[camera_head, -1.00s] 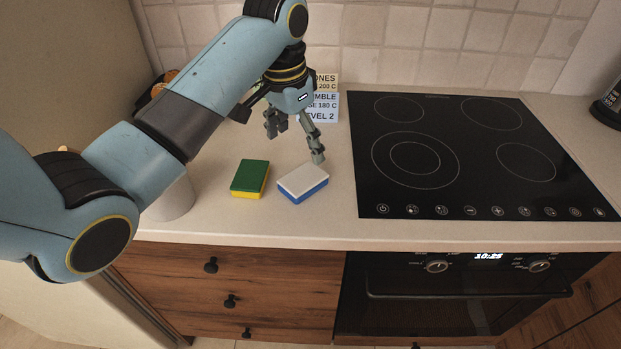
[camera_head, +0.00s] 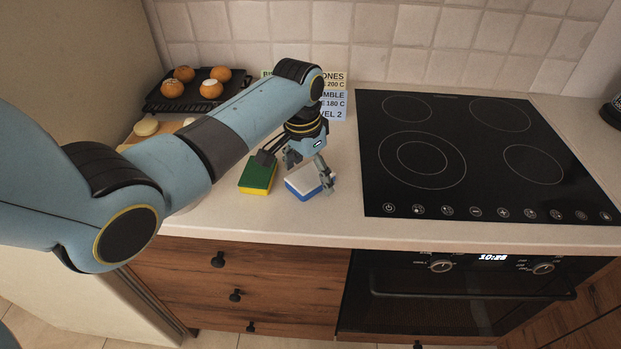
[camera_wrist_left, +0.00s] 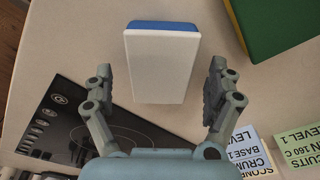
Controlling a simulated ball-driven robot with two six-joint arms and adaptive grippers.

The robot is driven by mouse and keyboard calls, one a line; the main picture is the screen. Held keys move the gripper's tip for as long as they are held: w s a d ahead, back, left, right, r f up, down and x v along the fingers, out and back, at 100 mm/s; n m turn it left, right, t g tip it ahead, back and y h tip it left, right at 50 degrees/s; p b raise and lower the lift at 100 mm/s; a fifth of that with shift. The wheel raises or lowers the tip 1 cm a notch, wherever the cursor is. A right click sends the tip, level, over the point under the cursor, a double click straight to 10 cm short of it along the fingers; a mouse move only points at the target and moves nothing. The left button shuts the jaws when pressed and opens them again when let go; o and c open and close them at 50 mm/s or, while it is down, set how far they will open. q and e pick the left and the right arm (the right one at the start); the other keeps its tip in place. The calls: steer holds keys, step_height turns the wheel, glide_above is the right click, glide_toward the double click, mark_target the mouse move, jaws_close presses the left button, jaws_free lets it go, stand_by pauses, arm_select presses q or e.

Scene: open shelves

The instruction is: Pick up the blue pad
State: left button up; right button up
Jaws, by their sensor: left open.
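The blue pad (camera_head: 304,181) has a white top and a blue lower layer, and lies on the counter left of the cooktop. In the left wrist view the pad (camera_wrist_left: 158,66) lies ahead of my left gripper, its white face toward the camera. My left gripper (camera_head: 310,175) is low over the pad in the head view, one finger in front of its right side. In the wrist view the left gripper (camera_wrist_left: 157,95) is open and empty, its fingers apart on either side of the pad's near end. My right gripper is not in view.
A green and yellow sponge (camera_head: 257,176) lies close to the left of the pad. A black cooktop (camera_head: 470,150) is to the right. Printed cards (camera_head: 335,100) stand behind the arm. A dark tray (camera_head: 170,101) with buns is at the back left.

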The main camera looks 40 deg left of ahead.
arm_select(q)
steer(key=shift+c, duration=0.4)
steer(key=c, duration=1.1)
steer(key=shift+r, duration=0.15)
